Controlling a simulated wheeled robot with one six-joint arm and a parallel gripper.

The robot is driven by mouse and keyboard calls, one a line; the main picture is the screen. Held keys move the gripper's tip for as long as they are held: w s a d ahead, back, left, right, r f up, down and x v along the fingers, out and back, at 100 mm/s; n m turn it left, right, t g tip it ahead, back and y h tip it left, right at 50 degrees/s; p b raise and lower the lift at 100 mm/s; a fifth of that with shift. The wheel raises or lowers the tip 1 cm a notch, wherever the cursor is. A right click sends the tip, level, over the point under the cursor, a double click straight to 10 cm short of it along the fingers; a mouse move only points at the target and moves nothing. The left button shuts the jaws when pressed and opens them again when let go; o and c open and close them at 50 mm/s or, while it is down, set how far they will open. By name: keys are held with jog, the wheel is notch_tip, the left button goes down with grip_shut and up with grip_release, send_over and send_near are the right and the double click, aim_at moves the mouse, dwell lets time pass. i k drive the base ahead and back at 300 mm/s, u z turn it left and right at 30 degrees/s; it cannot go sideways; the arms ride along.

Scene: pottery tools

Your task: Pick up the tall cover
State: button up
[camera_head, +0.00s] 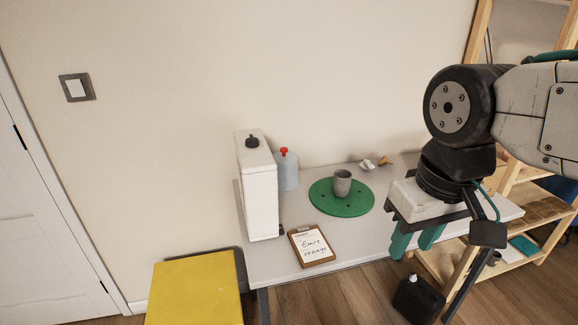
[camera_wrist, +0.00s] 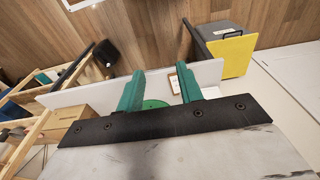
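A tall white box-like thing (camera_head: 260,198) with a black knob (camera_head: 252,141) on top stands upright at the left end of the table; it looks like the tall cover. I cannot make it out in the wrist view. My gripper (camera_head: 415,241) hangs at the right, in front of the table's right part and well away from the white thing. Its two green fingers are apart, with nothing held between them. They also show apart in the wrist view (camera_wrist: 161,80).
The table (camera_head: 290,265) holds a grey bottle with red cap (camera_head: 287,172), a green disc (camera_head: 327,202) bearing a grey cup (camera_head: 342,183), and a clipboard (camera_head: 311,246). A wooden shelf (camera_head: 545,205) is right; a black canister (camera_head: 418,298) is below.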

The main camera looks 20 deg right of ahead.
aim_at(287, 161)
jog(key=i, duration=0.85)
